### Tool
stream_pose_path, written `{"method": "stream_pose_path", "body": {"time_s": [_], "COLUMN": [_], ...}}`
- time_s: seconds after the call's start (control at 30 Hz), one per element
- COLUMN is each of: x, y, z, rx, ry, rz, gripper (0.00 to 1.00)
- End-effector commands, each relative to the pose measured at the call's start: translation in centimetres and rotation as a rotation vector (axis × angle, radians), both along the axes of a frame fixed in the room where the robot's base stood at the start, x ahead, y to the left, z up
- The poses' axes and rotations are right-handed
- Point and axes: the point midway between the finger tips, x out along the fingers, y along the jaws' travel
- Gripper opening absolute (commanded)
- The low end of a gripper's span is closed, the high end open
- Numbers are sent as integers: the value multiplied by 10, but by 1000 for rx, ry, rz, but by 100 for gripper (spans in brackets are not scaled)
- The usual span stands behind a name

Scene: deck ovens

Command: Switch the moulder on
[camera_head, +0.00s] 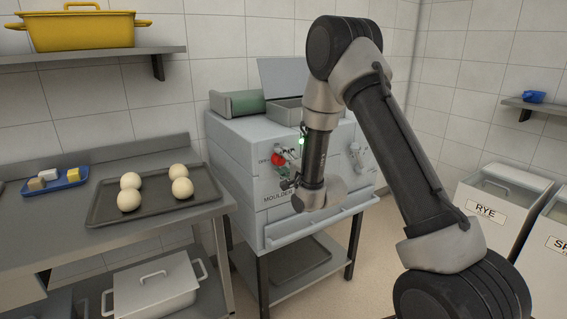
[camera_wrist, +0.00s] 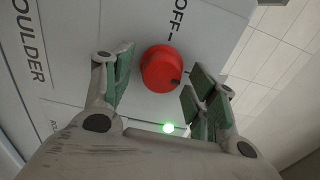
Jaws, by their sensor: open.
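The moulder (camera_head: 235,150) is a pale grey machine on a dark stand in the middle of the head view. Its red round knob (camera_head: 278,159) is on the front panel; the knob also shows in the wrist view (camera_wrist: 162,68). The word OFF stands by the knob, and a dark mark is on the knob's lower-right side, away from that word. A green lamp (camera_head: 301,141) glows near the knob. My gripper (camera_wrist: 158,80) is open, its green-padded fingers on either side of the knob, with gaps visible. In the head view my arm hides part of the panel.
A steel table on the left holds a tray (camera_head: 100,214) with several dough balls and a blue tray (camera_head: 52,188). A shelf above carries a yellow pot (camera_head: 80,31). A bin labelled RYE (camera_head: 485,212) stands at the right. Another round control (camera_head: 356,150) is on the moulder's right side.

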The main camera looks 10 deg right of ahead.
Motion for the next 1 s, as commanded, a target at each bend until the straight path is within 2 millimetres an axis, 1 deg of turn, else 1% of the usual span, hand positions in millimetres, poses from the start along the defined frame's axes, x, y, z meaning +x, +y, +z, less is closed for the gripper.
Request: {"method": "stream_pose_path", "body": {"time_s": [0.1, 0.4, 0.5, 0.63, 0.87, 0.93, 0.97, 1.0], "x": [-9, -58, -67, -71, -71, -71, -71, -71], "y": [-3, -20, -22, -23, -23, -23, -23, -24], "z": [0, -1, -1, 0, 0, -1, -5, -16], "rx": [-1, -1, -1, 0, -2, -31, -63, -128], "ry": [2, 2, 2, 1, -1, -8, -1, 30], "rz": [0, -2, -1, -1, -1, -1, 0, 3], "gripper": [58, 58, 58, 58, 58, 58, 58, 58]}}
